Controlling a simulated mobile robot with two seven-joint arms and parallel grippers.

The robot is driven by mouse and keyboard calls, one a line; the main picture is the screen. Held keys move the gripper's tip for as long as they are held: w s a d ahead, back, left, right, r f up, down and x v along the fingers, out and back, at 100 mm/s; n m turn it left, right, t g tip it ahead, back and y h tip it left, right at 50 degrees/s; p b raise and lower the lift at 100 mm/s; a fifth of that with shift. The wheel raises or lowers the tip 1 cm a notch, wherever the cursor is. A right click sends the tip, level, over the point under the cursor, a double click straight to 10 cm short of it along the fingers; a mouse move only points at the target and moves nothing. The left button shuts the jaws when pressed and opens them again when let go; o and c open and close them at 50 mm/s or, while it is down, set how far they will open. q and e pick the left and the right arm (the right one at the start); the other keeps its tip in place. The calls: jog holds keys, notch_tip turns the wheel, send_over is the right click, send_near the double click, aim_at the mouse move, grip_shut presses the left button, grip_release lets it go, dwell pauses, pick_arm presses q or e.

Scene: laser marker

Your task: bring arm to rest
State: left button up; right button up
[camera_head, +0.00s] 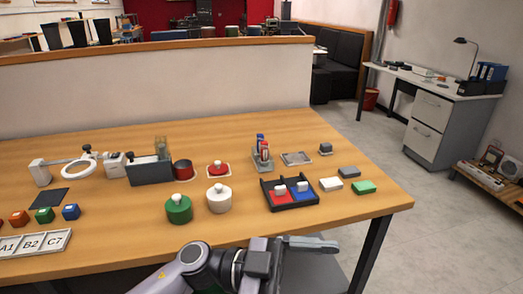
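One arm of mine, which I take to be the left one, comes in at the bottom edge left of centre and reaches right, low in front of the table's front edge. Its gripper end (308,243) lies near the bottom, right of centre. It is seen from above and behind, so I cannot tell whether its fingers are open or shut. No object shows in it. The wooden table (330,225) lies just beyond it. My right gripper is not in view.
Near the front edge stand a green pot (178,211), a white pot (219,201) and a black tray (304,200) with red and blue compartments. A label holder (62,243) lies at left. Open floor (440,235) is beyond the table's right edge.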

pick_arm(q)
jog(key=w+a+f+n+t+y, duration=0.4)
jog(key=a+n+t, duration=0.3)
jog(key=n+t, duration=0.3)
jog(key=w+a+f+n+t+y, duration=0.35)
jog(key=a+n+t, duration=0.35)
jog(key=t, duration=0.5)
jog(key=s+a+f+n+g+y, duration=0.2)
jog(key=s+a+f+y, duration=0.3)
jog(key=f, duration=0.5)
jog(key=s+a+f+n+g+y+p, duration=0.1)
jog(key=s+a+f+g+y, duration=0.3)
jog(key=s+a+f, duration=0.4)
notch_tip(320, 180, down, 3)
jog(key=shift+s+a+r+n+g+y, duration=0.2)
jog(key=shift+s+a+n+g+y, duration=0.15)
jog(key=shift+a+n, duration=0.4)
jog(key=shift+w+d, duration=0.1)
